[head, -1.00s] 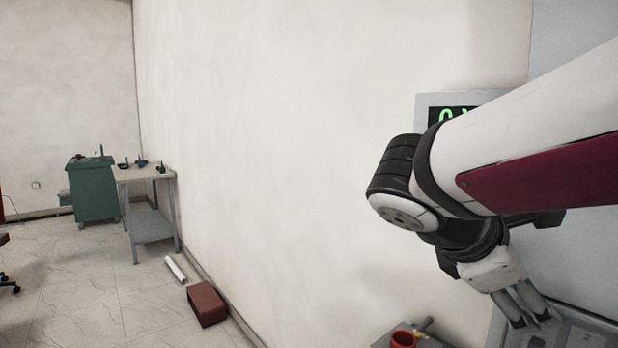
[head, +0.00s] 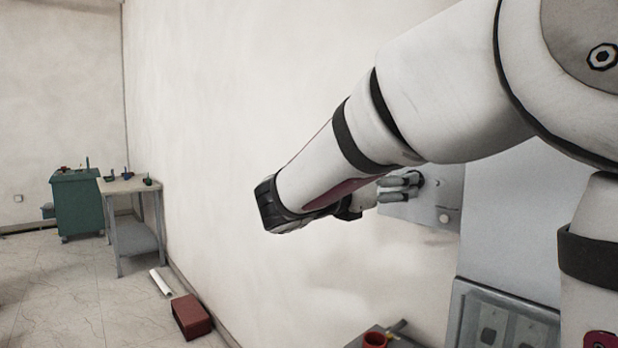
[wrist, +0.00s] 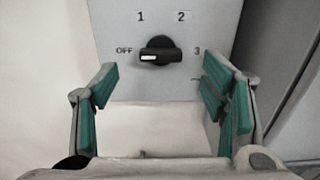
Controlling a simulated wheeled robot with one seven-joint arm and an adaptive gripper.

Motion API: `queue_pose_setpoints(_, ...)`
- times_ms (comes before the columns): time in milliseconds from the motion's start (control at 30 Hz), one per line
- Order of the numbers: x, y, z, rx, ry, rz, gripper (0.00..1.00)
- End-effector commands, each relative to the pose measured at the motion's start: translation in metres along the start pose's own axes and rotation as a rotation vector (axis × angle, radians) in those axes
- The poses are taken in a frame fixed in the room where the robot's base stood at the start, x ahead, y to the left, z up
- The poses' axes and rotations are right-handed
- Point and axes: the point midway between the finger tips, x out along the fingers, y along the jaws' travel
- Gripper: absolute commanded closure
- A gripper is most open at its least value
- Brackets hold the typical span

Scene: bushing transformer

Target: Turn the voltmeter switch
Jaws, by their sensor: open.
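The voltmeter switch (wrist: 159,51) is a black rotary knob on a light grey panel in the wrist view. Its white mark points left to OFF, and 1, 2 and 3 are printed around it. My gripper (wrist: 158,85) is open, with a green-padded finger on each side. The knob lies ahead, between the fingers' lines and slightly above the tips in the picture; nothing is held. In the head view, my gripper (head: 399,189) is in front of the grey panel (head: 448,195). Contact with the knob cannot be told there.
A round button (head: 444,217) is on the panel. A large grey cabinet (head: 500,245) stands to the right. A red cup (head: 375,339) is on a surface below. The workbench (head: 130,185), green cabinet (head: 78,212) and red box (head: 191,317) are far left, with open floor.

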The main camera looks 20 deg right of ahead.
Motion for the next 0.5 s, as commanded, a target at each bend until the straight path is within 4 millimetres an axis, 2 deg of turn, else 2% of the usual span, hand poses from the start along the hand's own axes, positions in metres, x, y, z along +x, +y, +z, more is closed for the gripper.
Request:
queue_pose_setpoints(33, 0.011, -0.001, 0.000, 0.000, 0.000, -0.005, 0.33)
queue_pose_setpoints(200, 0.040, -0.001, 0.000, 0.001, 0.001, -0.003, 0.33)
queue_pose_setpoints(333, 0.055, -0.001, 0.000, 0.002, 0.000, -0.002, 0.33)
queue_pose_setpoints(500, 0.064, -0.001, 0.000, 0.002, 0.001, -0.001, 0.33)
